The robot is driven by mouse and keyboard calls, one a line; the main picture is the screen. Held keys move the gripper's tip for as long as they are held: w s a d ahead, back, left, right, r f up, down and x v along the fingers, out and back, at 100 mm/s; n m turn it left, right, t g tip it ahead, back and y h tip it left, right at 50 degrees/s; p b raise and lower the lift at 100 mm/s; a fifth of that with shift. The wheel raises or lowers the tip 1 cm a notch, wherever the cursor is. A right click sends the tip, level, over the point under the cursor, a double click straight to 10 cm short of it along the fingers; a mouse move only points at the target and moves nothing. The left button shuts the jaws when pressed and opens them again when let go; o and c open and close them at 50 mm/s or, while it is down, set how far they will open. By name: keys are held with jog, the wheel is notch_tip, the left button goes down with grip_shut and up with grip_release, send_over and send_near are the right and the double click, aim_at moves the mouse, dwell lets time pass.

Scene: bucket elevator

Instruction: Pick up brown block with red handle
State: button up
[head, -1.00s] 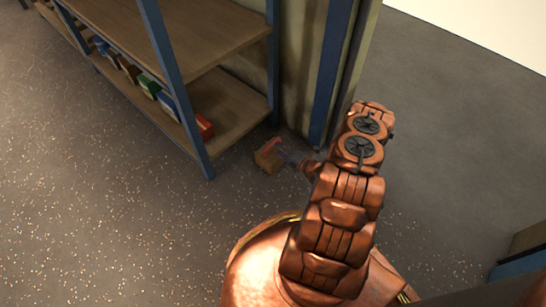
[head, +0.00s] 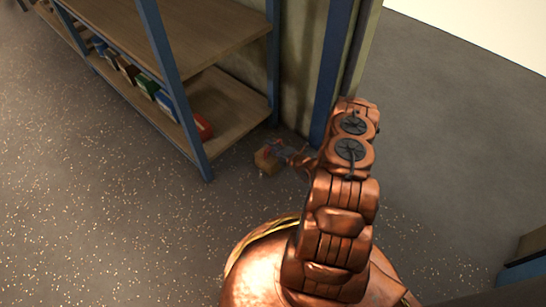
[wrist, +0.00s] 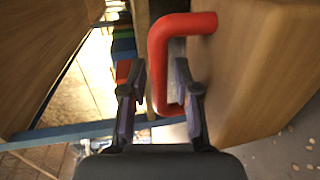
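The brown block (head: 267,161) sits on the floor beside the shelf's near corner post. In the wrist view the block (wrist: 262,70) fills the right side, and its red U-shaped handle (wrist: 183,25) sticks out to the left. My gripper (wrist: 160,70) is open, with one finger on each side of the handle's long bar. A gap shows between the bar and the left finger; contact on the right side is unclear. In the head view my gripper (head: 287,154) is at the block, and the arm and gripper partly hide the handle.
A wooden shelf with blue posts (head: 172,85) stands close on the left. Several coloured boxes (head: 146,84) and a red box (head: 203,128) lie on its lower board. A wall edge with a blue strip (head: 330,75) rises just behind the block. Floor to the left is open.

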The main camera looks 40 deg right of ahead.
grip_shut()
jog(key=shift+r, duration=0.15)
dwell(0.5)
